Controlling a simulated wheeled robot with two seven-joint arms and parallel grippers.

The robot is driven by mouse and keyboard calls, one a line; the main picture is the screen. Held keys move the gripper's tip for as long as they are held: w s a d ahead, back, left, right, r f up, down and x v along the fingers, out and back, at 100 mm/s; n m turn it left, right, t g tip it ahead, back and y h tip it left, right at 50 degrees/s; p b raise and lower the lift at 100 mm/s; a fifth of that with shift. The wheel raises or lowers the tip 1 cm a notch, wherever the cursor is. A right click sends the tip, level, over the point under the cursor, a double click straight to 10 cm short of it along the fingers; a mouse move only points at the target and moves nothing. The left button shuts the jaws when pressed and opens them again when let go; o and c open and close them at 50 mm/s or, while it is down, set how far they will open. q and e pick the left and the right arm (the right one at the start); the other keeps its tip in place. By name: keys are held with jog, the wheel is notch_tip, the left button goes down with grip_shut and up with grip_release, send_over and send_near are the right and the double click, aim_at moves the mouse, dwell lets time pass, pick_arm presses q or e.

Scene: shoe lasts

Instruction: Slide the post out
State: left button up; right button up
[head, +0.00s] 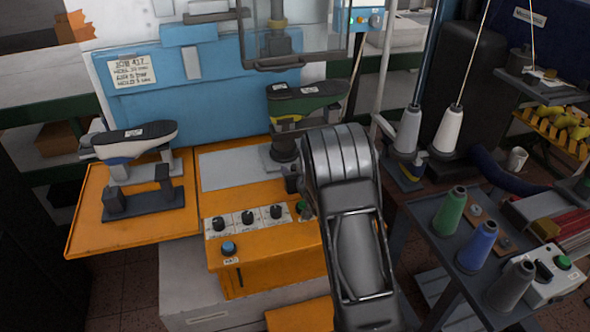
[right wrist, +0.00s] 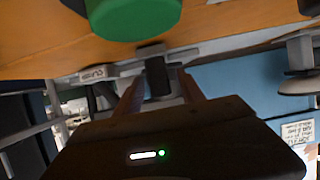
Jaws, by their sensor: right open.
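The dark post (head: 285,150) stands at the back of the orange machine table and carries a dark shoe on a last (head: 305,97). A small dark block (head: 292,184) shows by the post's foot, partly beside my arm. My right arm covers the area just right of it and hides the gripper in the head view. In the right wrist view my right gripper (right wrist: 160,92) is open, its fingers on either side of a dark upright block (right wrist: 157,77) under a grey bar. I cannot tell whether they touch it. My left gripper is not in view.
A second shoe (head: 135,140) sits on a stand at the left of the orange table (head: 90,215). A control box with knobs (head: 248,218) is in front. A green button (right wrist: 133,15) is close to my right gripper. A thread cart (head: 430,215) stands right.

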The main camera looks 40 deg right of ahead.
grip_shut()
dwell(0.3)
dwell(1.0)
